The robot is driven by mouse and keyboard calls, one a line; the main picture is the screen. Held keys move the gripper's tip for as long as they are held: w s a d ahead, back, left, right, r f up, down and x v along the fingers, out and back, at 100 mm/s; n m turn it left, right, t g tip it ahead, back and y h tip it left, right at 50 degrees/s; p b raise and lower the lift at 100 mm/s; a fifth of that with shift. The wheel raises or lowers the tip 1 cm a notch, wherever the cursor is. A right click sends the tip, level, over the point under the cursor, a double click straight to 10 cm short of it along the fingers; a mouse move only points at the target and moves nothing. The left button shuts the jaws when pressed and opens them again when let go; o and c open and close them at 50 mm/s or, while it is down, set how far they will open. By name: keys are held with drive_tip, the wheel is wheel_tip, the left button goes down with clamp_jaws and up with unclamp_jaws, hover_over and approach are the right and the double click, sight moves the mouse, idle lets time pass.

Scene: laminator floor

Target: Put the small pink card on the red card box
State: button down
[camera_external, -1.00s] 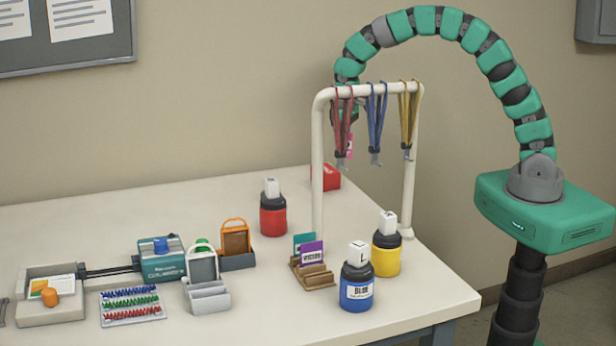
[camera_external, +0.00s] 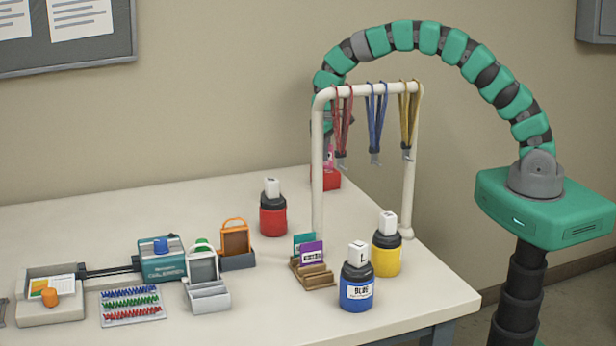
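The red card box (camera_external: 328,180) stands at the back right of the table, partly hidden behind the left post of the lanyard rack. The small pink card (camera_external: 330,154) shows as a sliver of pink just above the box, beside that post. My gripper (camera_external: 328,142) points down behind the rack, above the box, and is mostly hidden by the post and the red lanyard. The card hangs at its tip and has moved with it, so my gripper is shut on the card. I cannot tell whether the card touches the box.
The white rack (camera_external: 366,91) with red, blue and yellow lanyards stands in front of my gripper. Red (camera_external: 273,212), blue (camera_external: 357,285) and yellow (camera_external: 386,250) bottles and a brown card holder (camera_external: 314,276) stand nearby. The table's back left is clear.

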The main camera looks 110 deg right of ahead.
drive_tip(key=c, duration=1.6)
unclamp_jaws()
drive_tip(key=shift+c, duration=0.2)
wheel_tip(320, 180, up, 12)
drive_tip(key=shift+r+b, duration=0.1)
drive_tip(key=shift+b, duration=0.4)
